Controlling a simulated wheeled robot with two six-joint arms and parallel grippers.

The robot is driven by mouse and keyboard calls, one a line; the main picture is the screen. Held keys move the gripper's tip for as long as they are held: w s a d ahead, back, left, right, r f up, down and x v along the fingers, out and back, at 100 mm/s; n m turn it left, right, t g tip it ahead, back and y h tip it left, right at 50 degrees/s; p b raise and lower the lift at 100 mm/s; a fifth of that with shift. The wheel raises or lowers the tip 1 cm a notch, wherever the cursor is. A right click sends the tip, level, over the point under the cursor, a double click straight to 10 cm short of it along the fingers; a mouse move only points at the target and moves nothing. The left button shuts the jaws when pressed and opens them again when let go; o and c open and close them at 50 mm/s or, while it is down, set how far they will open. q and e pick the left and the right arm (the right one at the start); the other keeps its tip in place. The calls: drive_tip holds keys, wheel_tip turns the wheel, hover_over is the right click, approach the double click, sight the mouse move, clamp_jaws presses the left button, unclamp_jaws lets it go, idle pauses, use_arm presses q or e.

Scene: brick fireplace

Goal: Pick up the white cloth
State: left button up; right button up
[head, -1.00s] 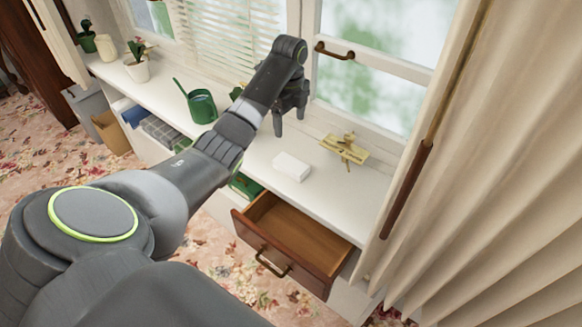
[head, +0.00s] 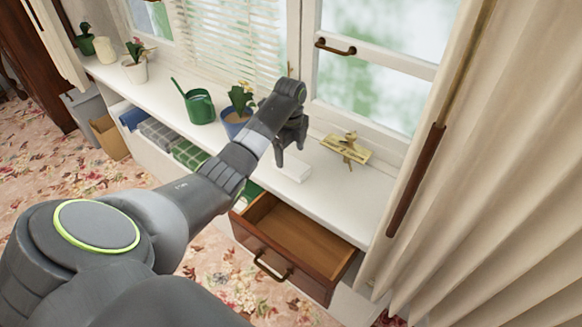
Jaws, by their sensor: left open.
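The white cloth (head: 296,170) is a small folded block on the white window sill, behind the open drawer. Its left part is hidden by my left gripper. My left gripper (head: 290,158) is open, fingers pointing down, above or just beside the cloth. I cannot tell whether a finger touches it. My right gripper is not in view.
An open, empty wooden drawer (head: 300,230) juts out below the sill. A brass ornament (head: 347,148) stands right of the cloth. A blue pot with a plant (head: 237,120) and a green watering can (head: 199,106) stand left. A curtain (head: 490,170) hangs at right.

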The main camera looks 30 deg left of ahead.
sight(291, 164)
use_arm(q)
wheel_tip(291, 164, down, 5)
drive_tip(key=shift+d+f+p, duration=0.1)
drive_tip(key=shift+d+p, duration=0.05)
drive_tip(key=shift+p, duration=0.25)
drive_tip(key=shift+c, duration=0.2)
drive_tip(key=c, duration=1)
